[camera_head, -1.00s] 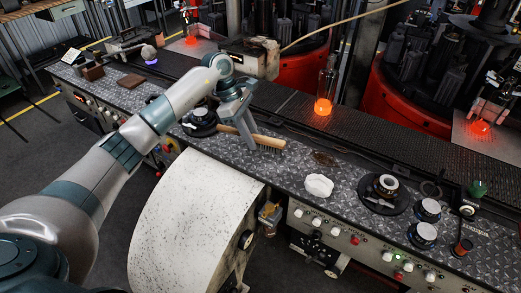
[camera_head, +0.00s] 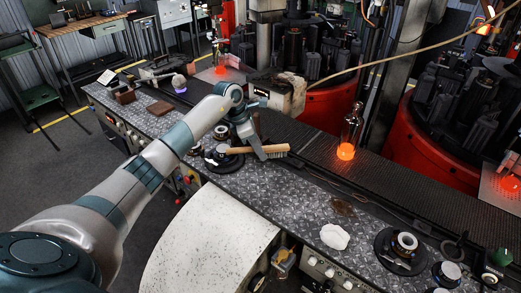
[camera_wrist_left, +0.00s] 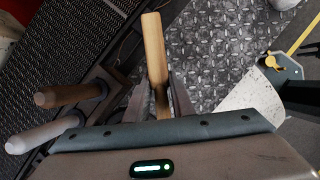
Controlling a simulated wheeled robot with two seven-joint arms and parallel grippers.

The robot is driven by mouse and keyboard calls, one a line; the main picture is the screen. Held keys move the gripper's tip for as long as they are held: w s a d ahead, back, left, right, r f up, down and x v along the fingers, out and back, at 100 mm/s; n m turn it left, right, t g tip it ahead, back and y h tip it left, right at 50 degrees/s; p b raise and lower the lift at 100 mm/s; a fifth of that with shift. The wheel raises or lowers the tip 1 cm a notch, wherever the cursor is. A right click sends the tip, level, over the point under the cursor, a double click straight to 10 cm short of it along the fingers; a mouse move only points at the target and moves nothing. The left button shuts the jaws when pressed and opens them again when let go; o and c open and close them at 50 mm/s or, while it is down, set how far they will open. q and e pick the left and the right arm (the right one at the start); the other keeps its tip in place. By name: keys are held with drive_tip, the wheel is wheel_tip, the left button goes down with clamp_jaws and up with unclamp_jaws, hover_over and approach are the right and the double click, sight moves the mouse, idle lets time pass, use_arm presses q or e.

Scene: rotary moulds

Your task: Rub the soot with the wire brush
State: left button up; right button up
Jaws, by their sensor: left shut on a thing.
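The wire brush (camera_head: 240,150) has a light wooden handle and grey bristles. My left gripper (camera_head: 264,154) is shut on it, and the brush lies nearly level in the head view. In the left wrist view the wooden handle (camera_wrist_left: 154,45) sticks out between the fingers (camera_wrist_left: 155,105); the bristles are hidden there. The soot looks like a dark brown smudge (camera_head: 341,207) on the patterned metal bench top (camera_head: 290,205), to the right of and nearer than the brush. Brush and soot are apart. My right gripper is in no frame.
A white crumpled cloth (camera_head: 334,237) lies just nearer than the soot. A glowing orange bottle (camera_head: 346,150) stands on the dark conveyor behind. A black round dish (camera_head: 223,158) sits beside the brush; another black dish (camera_head: 397,252) is at the right.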

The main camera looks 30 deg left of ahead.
use_arm(q)
drive_tip(key=b, duration=0.2)
hover_over(264, 173)
drive_tip(key=a, duration=0.1)
drive_tip(key=shift+s+a+f, duration=0.1)
drive_tip(key=shift+s+f, duration=0.1)
drive_tip(key=shift+f, duration=1.3)
drive_tip(key=shift+s+f, duration=0.2)
drive_tip(key=shift+f, duration=1.25)
drive_tip(key=shift+f+b, duration=1)
drive_tip(key=shift+d+r, duration=0.1)
drive_tip(key=shift+d, duration=0.15)
drive_tip(key=shift+s+d+p, duration=0.15)
drive_tip(key=shift+d+p, duration=0.05)
drive_tip(key=shift+d, duration=0.55)
drive_tip(key=shift+s+d+p, duration=0.1)
drive_tip(key=shift+d+p, duration=0.05)
drive_tip(key=shift+d, duration=0.7)
